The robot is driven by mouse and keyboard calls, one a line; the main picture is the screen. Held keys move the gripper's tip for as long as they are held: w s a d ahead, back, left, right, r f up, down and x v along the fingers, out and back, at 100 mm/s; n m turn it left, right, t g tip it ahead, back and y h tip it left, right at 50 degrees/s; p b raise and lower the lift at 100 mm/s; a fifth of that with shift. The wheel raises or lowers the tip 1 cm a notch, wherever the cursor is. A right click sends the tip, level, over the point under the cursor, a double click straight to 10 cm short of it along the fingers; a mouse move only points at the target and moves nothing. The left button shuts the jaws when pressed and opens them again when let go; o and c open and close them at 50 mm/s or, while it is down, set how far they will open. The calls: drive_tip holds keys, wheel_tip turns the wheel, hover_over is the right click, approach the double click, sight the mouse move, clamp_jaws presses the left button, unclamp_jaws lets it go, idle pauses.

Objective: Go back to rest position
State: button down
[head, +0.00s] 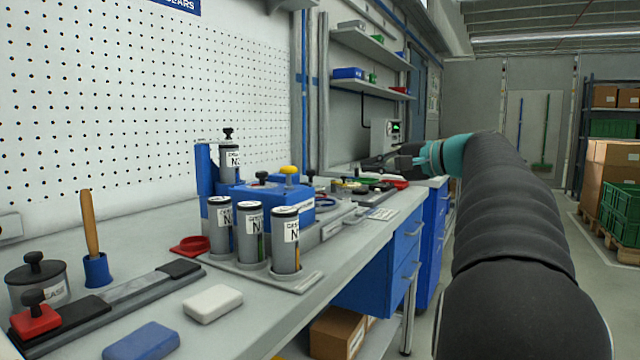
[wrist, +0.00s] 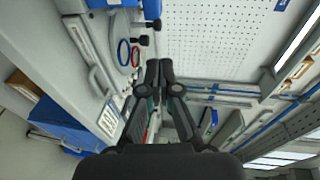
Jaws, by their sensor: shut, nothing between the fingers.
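My arm reaches forward along the right side of the workbench in the head view. My gripper (head: 368,164) is at its far end, over the far part of the bench and pointing left. In the wrist view my gripper (wrist: 159,66) has its two dark fingers together, with nothing seen between them. The bench top (head: 350,240) lies below and to the left of my arm.
Several labelled canisters (head: 285,240) stand in a rack near the bench's front edge, by a blue fixture (head: 265,203). Shelves (head: 368,88) hang beyond. Blue drawers (head: 405,243) are under the bench. The aisle floor (head: 585,265) at right is open; green crates (head: 620,210) stand beyond.

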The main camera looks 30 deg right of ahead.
drive_tip(key=s+f+g+h, duration=0.2)
drive_tip(key=f+g, duration=0.1)
drive_tip(key=f, duration=0.7)
drive_tip(key=s+f+g+h, duration=0.2)
drive_tip(key=f, duration=0.8)
drive_tip(key=s+a+f+n+g+h, duration=0.1)
drive_tip(key=s+a+f+n+g, duration=0.1)
drive_tip(key=s+a+f+n, duration=0.4)
drive_tip(key=s+a+f+n+g+h, duration=0.1)
drive_tip(key=s+a+f+n, duration=0.6)
drive_tip(key=s+a, duration=0.9)
drive_tip(key=a+f+g, duration=0.1)
drive_tip(key=a+f, duration=0.1)
drive_tip(key=a, duration=0.3)
drive_tip(key=shift+h, duration=0.4)
